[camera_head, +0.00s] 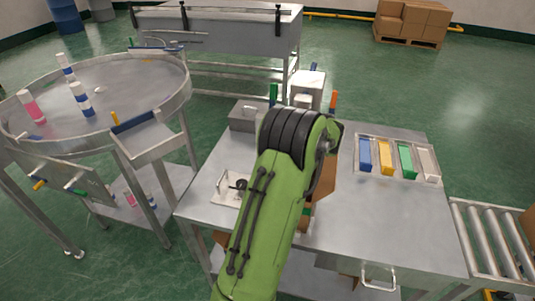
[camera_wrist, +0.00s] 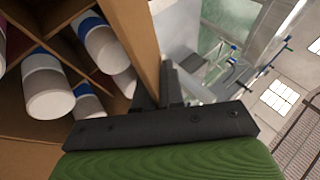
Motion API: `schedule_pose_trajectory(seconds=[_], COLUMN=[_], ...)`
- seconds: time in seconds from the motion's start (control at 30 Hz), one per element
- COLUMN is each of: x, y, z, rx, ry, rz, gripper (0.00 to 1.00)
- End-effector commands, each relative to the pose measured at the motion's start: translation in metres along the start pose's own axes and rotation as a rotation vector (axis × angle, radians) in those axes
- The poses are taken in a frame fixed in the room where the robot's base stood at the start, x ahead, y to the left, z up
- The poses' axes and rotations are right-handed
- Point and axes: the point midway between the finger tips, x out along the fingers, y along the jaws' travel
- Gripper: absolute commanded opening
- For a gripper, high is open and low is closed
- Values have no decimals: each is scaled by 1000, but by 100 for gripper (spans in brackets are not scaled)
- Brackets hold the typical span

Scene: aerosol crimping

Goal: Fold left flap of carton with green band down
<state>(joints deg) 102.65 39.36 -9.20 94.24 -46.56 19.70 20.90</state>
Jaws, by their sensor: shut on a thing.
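The brown carton (camera_wrist: 32,152) fills the left of the wrist view, with its open top showing brown dividers and several white cans (camera_wrist: 50,95) with blue bands inside. My gripper (camera_wrist: 160,88) has its black fingers at the carton's edge, shut on an upright brown cardboard flap (camera_wrist: 142,35). The flap stands up beside the cans. In the head view only slivers of the carton (camera_head: 325,192) show past my green arm, which hides my gripper and most of the carton.
The carton is on a steel table (camera_head: 370,225). A tray (camera_head: 397,178) of blue, yellow, green and whitish blocks lies to the right. A small white fixture (camera_head: 228,190) and a grey box (camera_head: 243,115) are left. A round table (camera_head: 120,75) with cans stands further left.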

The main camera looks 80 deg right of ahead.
Motion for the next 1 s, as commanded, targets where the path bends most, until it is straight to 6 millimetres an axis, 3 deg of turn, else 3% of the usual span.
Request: schedule_pose_trajectory(seconds=[0.5, 1.0], x=[3, 5], y=[20, 22], z=[2, 2], rx=[138, 164], ry=[-1, -3], rz=[-325, -393], gripper=[0, 0])
